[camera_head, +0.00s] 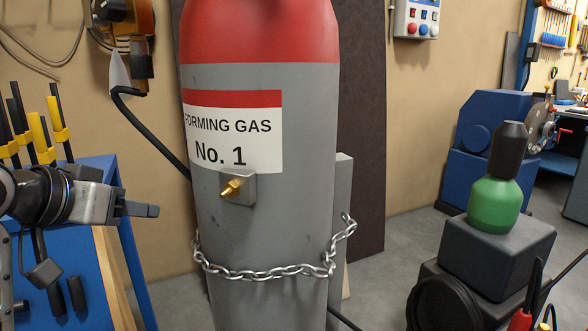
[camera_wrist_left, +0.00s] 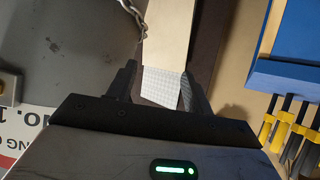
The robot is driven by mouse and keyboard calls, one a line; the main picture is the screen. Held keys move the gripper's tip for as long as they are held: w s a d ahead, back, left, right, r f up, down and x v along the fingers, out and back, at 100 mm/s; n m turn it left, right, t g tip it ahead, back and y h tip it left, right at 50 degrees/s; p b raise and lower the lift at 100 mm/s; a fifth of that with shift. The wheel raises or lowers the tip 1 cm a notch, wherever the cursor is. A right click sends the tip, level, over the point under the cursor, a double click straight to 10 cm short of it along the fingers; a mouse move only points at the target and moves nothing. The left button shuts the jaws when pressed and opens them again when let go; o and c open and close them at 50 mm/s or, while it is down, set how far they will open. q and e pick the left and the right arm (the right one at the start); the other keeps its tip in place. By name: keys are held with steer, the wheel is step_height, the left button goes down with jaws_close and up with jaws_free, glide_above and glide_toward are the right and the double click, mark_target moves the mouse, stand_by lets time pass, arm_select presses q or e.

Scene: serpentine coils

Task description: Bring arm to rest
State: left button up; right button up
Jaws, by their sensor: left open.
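My left gripper (camera_head: 140,210) is at the left of the head view, pointing right toward the grey gas cylinder (camera_head: 260,220) with a gap between them. In the left wrist view my left gripper (camera_wrist_left: 158,75) has its two black fingers apart. A pale, finely patterned patch (camera_wrist_left: 160,87) shows between the fingers; I cannot tell whether it touches them. The cylinder (camera_wrist_left: 70,50) fills the left of that view. My right gripper is not in view.
A chain (camera_head: 265,272) wraps the cylinder, and a brass fitting (camera_head: 231,188) sticks out of its front. A blue bench (camera_head: 110,230) with yellow-gripped tools stands beside my left arm. A green bottle (camera_head: 495,205) stands on a dark box (camera_head: 490,265) at right.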

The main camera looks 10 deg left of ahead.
arm_select(q)
steer(key=s+d+f+g, duration=0.1)
steer(key=d+f, duration=0.1)
steer(key=f, duration=0.5)
steer(key=s+d+f+g, duration=0.1)
steer(key=s+f+g, duration=0.1)
steer(key=f, duration=0.5)
steer(key=s+d+f+g+y, duration=0.1)
steer(key=s+d+f+g, duration=0.15)
steer(key=s+f, duration=0.75)
steer(key=s+d+f+g+y, duration=0.15)
steer(key=s+d+f, duration=0.25)
steer(key=s+f, duration=0.55)
steer(key=w+d+t+h+p, duration=0.3)
steer(key=w+d+t, duration=0.3)
steer(key=shift+f+m, duration=0.2)
steer(key=shift+m, duration=0.1)
steer(key=shift+h, duration=0.25)
stand_by(1.8)
